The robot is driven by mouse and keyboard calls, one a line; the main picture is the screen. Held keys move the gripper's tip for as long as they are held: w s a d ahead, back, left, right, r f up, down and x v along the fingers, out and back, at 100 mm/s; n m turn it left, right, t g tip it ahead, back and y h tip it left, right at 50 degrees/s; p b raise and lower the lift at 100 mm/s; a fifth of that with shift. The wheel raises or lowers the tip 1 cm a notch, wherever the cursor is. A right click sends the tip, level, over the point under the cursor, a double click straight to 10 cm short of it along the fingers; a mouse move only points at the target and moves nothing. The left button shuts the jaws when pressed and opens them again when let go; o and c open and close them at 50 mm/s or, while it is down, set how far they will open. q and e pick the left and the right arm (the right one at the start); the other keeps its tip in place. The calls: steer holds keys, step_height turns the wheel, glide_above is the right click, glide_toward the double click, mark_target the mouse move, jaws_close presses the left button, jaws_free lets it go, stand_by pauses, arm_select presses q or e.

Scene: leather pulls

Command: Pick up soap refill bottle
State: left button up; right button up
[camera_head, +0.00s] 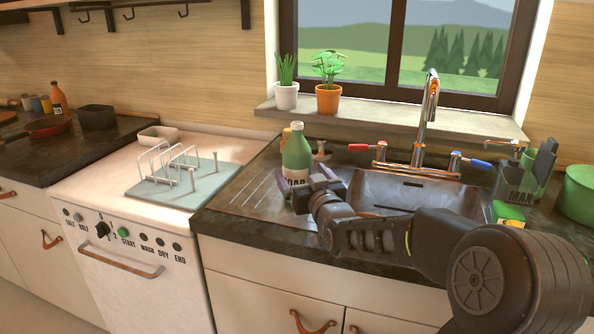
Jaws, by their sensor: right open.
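A green soap refill bottle (297,153) with a pale cap and a white lettered label stands upright on the dark counter, left of the sink. My right gripper (318,180) is at the bottle's lower right side, open. It hides part of the label and the bottle's base. I cannot tell whether its fingers touch the bottle. My left gripper is not in view.
The sink (420,192) with its chrome tap (425,125) lies right of the bottle. A soap dispenser (510,175) and a green pot (577,192) stand at the right. A dish rack (178,178) sits on the white dishwasher (120,240). Potted plants (327,98) stand on the sill.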

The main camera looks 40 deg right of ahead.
mark_target(297, 166)
steer(key=x, duration=0.4)
steer(key=shift+w+d+p, duration=0.2)
steer(key=shift+w+p, duration=0.05)
steer(key=shift+p, duration=0.1)
steer(key=shift+c, duration=0.5)
jaws_close()
steer(key=shift+r, duration=0.15)
stand_by(0.5)
